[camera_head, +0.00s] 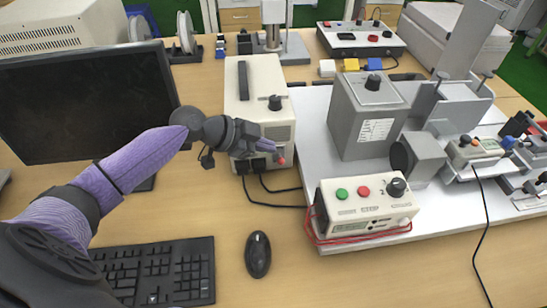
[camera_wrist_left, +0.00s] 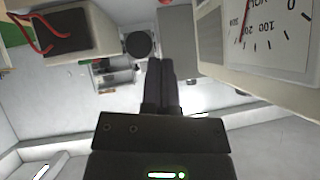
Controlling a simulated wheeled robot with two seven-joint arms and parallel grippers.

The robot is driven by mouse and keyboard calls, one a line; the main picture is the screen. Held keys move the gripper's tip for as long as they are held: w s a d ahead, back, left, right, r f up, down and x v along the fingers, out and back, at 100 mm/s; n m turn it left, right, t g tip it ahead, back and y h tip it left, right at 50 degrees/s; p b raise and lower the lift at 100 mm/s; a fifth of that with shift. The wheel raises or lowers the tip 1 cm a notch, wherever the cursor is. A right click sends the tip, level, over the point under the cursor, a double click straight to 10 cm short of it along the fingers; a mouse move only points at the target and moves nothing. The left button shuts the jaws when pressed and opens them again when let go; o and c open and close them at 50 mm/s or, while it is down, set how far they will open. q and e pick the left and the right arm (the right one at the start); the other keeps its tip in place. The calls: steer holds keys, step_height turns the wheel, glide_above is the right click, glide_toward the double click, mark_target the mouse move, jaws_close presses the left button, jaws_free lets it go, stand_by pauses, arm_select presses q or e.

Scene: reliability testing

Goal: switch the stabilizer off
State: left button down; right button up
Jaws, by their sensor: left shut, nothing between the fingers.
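The likely stabilizer is a beige box (camera_head: 262,85) with a dark handle and a black knob on top, standing left of the white board. In the left wrist view its front (camera_wrist_left: 270,75) shows a volt dial, seen upside down. My left gripper (camera_head: 274,152) is shut and empty in front of the box's lower front. It also shows in the left wrist view (camera_wrist_left: 160,68), fingers together. A small red spot (camera_head: 281,160) shows at the fingertips; I cannot tell whether it is a switch or whether they touch it. My right gripper is not in view.
A control box (camera_head: 365,207) with green and red buttons stands on the white board's front edge. Black cables run from the beige box. A monitor (camera_head: 85,100), keyboard (camera_head: 160,272) and mouse (camera_head: 258,254) lie around my left arm. Bare table shows around the mouse.

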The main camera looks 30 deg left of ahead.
mark_target(280, 158)
arm_select(q)
steer(key=f, duration=0.1)
steer(key=w+f+b, duration=0.1)
steer(key=f, duration=0.1)
steer(key=w+f, duration=0.1)
steer(key=shift+d+f+b, duration=0.35)
steer(key=shift+b, duration=0.05)
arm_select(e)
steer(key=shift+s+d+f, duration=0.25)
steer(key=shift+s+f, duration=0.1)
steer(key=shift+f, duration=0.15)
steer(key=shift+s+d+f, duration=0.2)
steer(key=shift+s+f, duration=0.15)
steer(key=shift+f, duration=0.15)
